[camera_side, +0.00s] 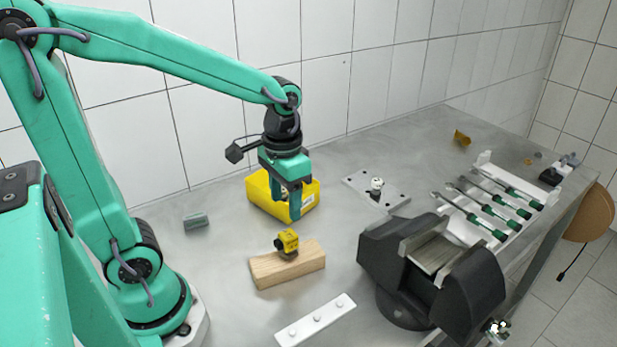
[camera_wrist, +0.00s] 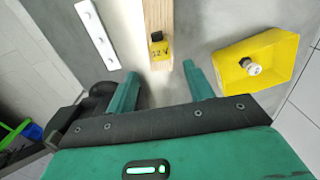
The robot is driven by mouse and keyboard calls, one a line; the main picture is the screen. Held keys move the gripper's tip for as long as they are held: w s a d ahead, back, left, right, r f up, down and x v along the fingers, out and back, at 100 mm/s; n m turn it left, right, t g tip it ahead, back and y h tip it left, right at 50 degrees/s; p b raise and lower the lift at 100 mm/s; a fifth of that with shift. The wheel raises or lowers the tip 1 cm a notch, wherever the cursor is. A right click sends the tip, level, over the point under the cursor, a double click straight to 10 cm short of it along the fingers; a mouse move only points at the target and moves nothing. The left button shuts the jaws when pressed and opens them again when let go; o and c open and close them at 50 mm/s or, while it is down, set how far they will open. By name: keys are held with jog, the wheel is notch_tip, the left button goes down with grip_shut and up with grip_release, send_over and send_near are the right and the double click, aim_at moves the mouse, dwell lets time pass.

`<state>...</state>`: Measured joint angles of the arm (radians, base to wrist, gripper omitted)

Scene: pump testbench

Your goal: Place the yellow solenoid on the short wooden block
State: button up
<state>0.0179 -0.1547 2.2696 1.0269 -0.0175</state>
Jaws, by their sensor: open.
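The yellow solenoid (camera_side: 287,243) sits on top of the short wooden block (camera_side: 290,270) in the side view, with a black part on it. In the wrist view the solenoid (camera_wrist: 160,51), marked "12 V", rests on the pale block (camera_wrist: 158,15). My gripper (camera_side: 286,208) is open and empty, pointing down above and behind the block in the side view. In the wrist view its two fingers (camera_wrist: 161,80) lie on either side of the block's near end, with the solenoid ahead of them and apart from them.
A yellow bin (camera_side: 262,202) stands just behind my gripper; a metal fitting (camera_wrist: 250,66) shows inside it. A white strip (camera_side: 315,322) lies in front of the block. A dark vise (camera_side: 405,255) and a screwdriver rack (camera_side: 490,163) stand to the right. A metal plate (camera_side: 360,188) lies behind the vise.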

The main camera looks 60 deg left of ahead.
jog(key=shift+r, duration=1.2)
jog(key=shift+r, duration=0.1)
jog(key=s+r+t, duration=0.4)
jog(key=s+t, duration=0.1)
jog(key=shift+s+a+r+t, duration=0.25)
jog(key=shift+s+t, duration=0.05)
jog(key=shift+s, duration=0.1)
